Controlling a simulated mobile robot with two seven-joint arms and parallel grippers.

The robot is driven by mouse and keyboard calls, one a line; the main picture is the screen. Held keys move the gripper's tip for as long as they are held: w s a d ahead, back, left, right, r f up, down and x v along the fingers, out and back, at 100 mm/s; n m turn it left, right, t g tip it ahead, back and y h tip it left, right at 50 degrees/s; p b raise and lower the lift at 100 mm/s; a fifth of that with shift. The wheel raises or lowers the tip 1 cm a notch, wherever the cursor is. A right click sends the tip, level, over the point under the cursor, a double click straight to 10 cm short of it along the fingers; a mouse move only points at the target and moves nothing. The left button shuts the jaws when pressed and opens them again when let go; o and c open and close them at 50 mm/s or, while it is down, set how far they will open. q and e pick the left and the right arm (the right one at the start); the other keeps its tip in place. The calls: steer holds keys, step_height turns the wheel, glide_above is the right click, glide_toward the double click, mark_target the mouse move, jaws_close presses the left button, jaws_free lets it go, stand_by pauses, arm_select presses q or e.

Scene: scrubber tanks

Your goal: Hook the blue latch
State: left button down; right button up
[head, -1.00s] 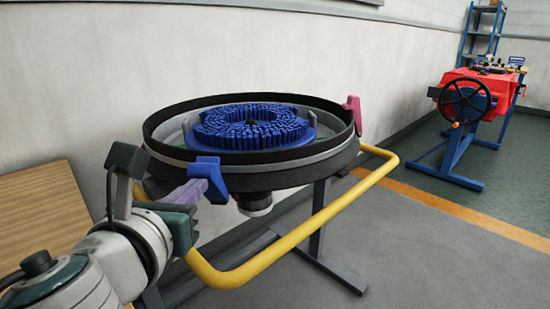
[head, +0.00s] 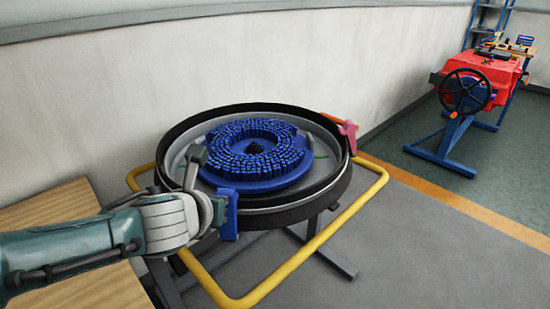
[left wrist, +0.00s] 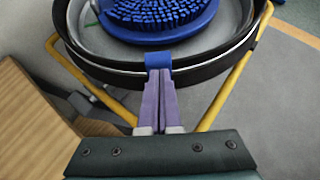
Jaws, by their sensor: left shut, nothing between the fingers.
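The blue latch (head: 232,214) is upright against the near outer side of the round black tank (head: 290,214). In the left wrist view, the latch (left wrist: 158,61) is at the rim, directly at the tips of my left gripper's purple fingers (left wrist: 158,84). The fingers are shut with nothing between them and seem to touch or nearly touch the latch. In the head view my left gripper (head: 214,210) is just left of the latch, its fingers mostly hidden. Inside the tank is a round blue scrubber brush (head: 240,150). My right gripper is not in view.
A pink latch (head: 348,136) is on the tank's far right side. A yellow tubular rail (head: 272,290) runs around the tank's stand. A wooden surface (head: 60,215) is at the left and a wall behind. A red machine with a handwheel (head: 466,90) stands far right.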

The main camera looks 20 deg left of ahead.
arm_select(q)
steer(key=shift+w+a, duration=0.25)
steer(key=shift+w, duration=0.6)
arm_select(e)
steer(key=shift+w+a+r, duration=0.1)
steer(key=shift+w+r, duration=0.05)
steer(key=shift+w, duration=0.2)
